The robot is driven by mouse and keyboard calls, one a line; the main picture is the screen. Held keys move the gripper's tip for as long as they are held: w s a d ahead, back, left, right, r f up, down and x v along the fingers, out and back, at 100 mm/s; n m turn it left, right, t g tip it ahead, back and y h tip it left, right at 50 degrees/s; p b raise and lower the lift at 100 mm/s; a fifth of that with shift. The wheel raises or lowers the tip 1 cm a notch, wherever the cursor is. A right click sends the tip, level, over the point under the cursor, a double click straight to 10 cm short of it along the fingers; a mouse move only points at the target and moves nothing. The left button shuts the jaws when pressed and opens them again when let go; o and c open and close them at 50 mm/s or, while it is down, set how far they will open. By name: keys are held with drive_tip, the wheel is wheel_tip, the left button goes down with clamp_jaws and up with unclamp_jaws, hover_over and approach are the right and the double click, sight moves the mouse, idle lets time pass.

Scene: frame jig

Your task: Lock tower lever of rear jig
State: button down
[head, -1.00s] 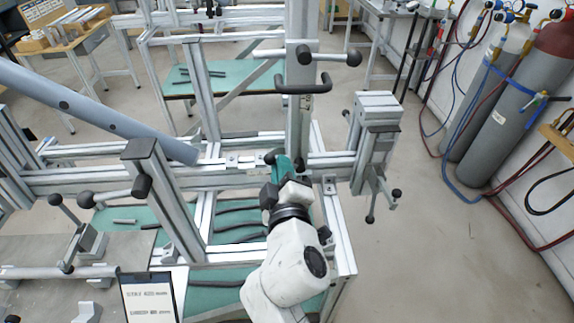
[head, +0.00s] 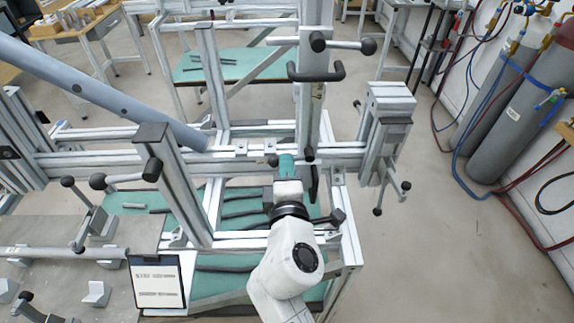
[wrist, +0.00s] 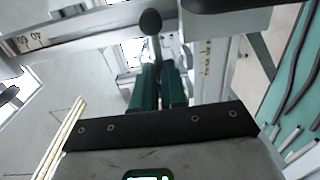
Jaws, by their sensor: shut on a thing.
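My gripper (head: 287,162) has teal fingers and sits low beside the upright metal tower (head: 311,110), left of its foot. In the wrist view the fingers (wrist: 158,88) are shut on a thin lever (wrist: 155,55). Its black ball knob (wrist: 151,22) stands beyond the fingertips. In the head view the wrist and fingers hide most of this lever. Higher on the tower are a bar with black knobs (head: 343,46) and a black handle (head: 318,76); my gripper is apart from both.
A grey tube (head: 110,95) slopes across the frame at left. A short post (head: 178,185) and a clamp (head: 388,135) flank the arm. A tablet (head: 157,282) is at the front. Gas cylinders (head: 537,115) stand at right. The floor between clamp and cylinders is clear.

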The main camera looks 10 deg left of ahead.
drive_tip(key=shift+s+a+r, duration=0.1)
drive_tip(key=shift+a, duration=0.1)
drive_tip(key=c, duration=1.2)
unclamp_jaws()
drive_tip(key=b+v, duration=0.1)
drive_tip(key=v, duration=0.9)
drive_tip(key=shift+s+d, duration=0.1)
drive_tip(key=shift+s, duration=0.25)
